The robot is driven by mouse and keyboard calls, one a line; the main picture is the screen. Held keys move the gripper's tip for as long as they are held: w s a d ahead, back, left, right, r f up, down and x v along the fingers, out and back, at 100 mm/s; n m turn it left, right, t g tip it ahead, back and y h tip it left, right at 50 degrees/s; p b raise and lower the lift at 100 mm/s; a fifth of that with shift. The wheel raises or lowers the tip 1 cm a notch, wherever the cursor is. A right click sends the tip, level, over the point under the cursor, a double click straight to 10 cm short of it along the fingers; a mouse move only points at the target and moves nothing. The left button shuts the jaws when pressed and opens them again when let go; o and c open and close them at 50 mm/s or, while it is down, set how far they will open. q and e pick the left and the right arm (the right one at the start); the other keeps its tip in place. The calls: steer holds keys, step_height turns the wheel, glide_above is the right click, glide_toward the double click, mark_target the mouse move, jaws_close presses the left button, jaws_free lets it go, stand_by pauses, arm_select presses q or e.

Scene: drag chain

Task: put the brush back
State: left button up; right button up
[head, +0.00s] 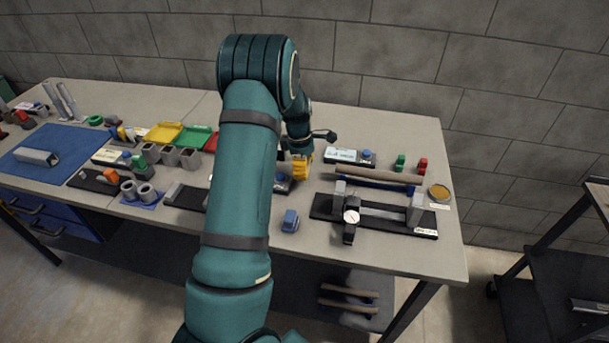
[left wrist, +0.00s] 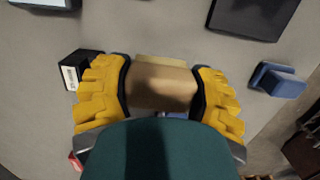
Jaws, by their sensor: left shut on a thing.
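My left gripper (head: 301,170) reaches over the middle of the workbench, its yellow fingers pointing down. In the left wrist view the gripper (left wrist: 160,95) is shut on a tan-brown block with a paler strip along its far edge, which looks like the brush (left wrist: 160,86). The brush lies between the two yellow fingers. In the head view the brush is hidden or too small to make out, and I cannot tell whether it touches the bench. My right gripper is in neither view.
A black gauge stand (head: 400,229) with a dial is right of the gripper. A small blue block (head: 290,220) lies near the front edge. A round tin (head: 439,193) is at the right. Grey cups (head: 169,155) and yellow (head: 163,133) and green trays stand left.

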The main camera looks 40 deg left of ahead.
arm_select(q)
steer(key=shift+f, duration=1.55)
steer(key=shift+f, duration=0.15)
steer(key=o, duration=1.2)
steer(key=r, duration=0.4)
steer(key=r+p, duration=0.1)
steer(key=r, duration=0.3)
steer(key=a+r, duration=0.1)
steer(key=r, duration=0.3)
steer(key=shift+s+a+r, duration=0.1)
steer(key=shift+s+r, duration=0.05)
steer(key=shift+s, duration=0.2)
